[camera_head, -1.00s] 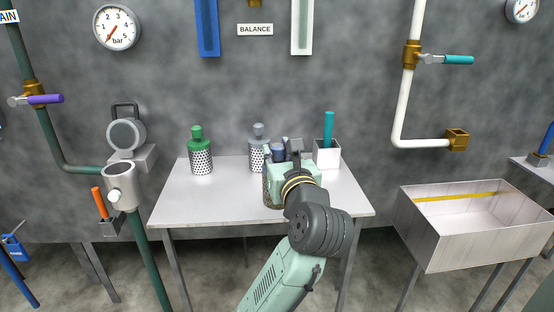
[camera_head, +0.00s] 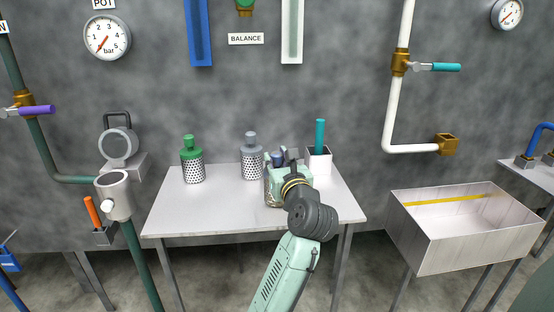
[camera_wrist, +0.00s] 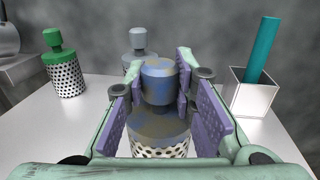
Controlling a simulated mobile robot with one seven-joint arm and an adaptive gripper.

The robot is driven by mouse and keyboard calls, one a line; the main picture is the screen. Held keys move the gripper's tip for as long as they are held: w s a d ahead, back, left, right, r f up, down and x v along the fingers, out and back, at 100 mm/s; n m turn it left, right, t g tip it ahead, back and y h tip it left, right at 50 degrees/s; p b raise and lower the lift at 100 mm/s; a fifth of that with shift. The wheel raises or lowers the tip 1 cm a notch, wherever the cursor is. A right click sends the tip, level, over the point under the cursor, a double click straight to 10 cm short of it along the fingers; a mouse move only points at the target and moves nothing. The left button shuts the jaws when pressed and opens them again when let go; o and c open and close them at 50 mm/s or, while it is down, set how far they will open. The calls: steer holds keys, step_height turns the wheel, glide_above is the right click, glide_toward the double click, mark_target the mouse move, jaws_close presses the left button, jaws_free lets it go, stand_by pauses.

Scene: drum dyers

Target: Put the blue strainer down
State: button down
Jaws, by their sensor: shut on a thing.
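The blue strainer, with a stained blue-grey knob (camera_wrist: 158,82) and a perforated metal body (camera_wrist: 160,149), stands upright between my gripper's fingers in the wrist view. My gripper (camera_wrist: 158,92) is shut on it, with purple pads on both sides of the knob.
A green strainer (camera_head: 191,165) stands on the table's left, and a grey strainer (camera_head: 251,161) stands behind mine. A white box (camera_head: 318,163) with a teal rod (camera_head: 320,135) is close on the right. The table's front left is clear. A basin (camera_head: 462,232) stands farther right.

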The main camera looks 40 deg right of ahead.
steer(key=shift+f, duration=0.1)
steer(key=c, duration=1.3)
jaws_free()
steer(key=shift+c, duration=0.2)
